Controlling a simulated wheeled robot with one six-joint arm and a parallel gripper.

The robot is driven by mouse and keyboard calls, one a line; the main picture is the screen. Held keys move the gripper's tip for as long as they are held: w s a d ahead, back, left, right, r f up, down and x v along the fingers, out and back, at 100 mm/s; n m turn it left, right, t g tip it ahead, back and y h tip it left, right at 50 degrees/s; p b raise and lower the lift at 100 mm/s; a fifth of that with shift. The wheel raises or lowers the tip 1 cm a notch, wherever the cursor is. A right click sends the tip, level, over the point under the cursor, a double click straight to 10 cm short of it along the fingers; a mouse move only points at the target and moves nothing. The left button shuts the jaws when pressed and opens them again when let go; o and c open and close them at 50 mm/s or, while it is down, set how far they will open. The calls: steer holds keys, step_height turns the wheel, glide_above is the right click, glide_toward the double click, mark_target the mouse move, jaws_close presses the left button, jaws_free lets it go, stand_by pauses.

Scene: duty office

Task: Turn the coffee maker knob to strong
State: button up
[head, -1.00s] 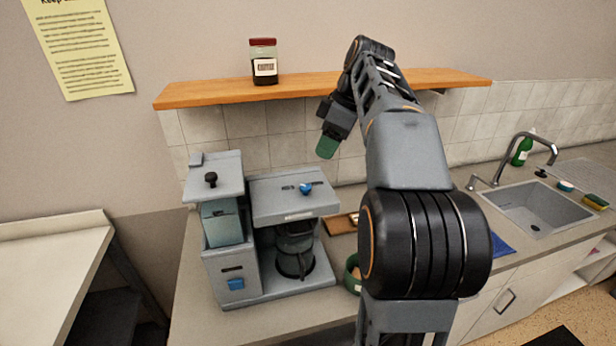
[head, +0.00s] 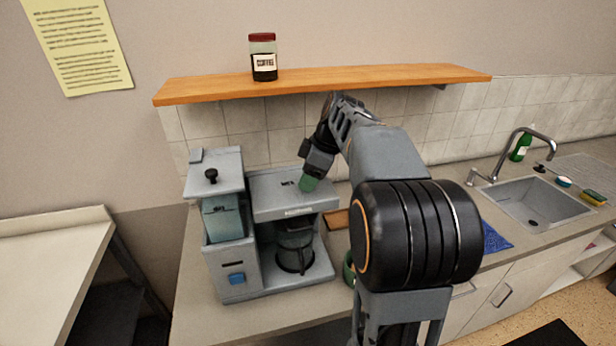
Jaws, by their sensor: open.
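The grey coffee maker (head: 263,262) stands on the counter at centre left, with a glass carafe (head: 295,250) under its brew head (head: 270,197). A dark marking shows on top of the brew head, left of my gripper. My gripper (head: 308,184), with green fingertips, is pointed down over the right part of the brew head. The gap between the fingers does not show clearly from here.
A wooden shelf (head: 350,82) with a coffee jar (head: 263,57) runs above the coffee maker. A sink (head: 540,205) with a tap (head: 515,150) is at right. A wooden board (head: 337,219) and a green container (head: 348,268) lie right of the machine, partly behind my arm.

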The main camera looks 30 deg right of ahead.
steer(key=shift+a+f, duration=0.1)
steer(key=shift+f, duration=0.25)
steer(key=c, duration=0.9)
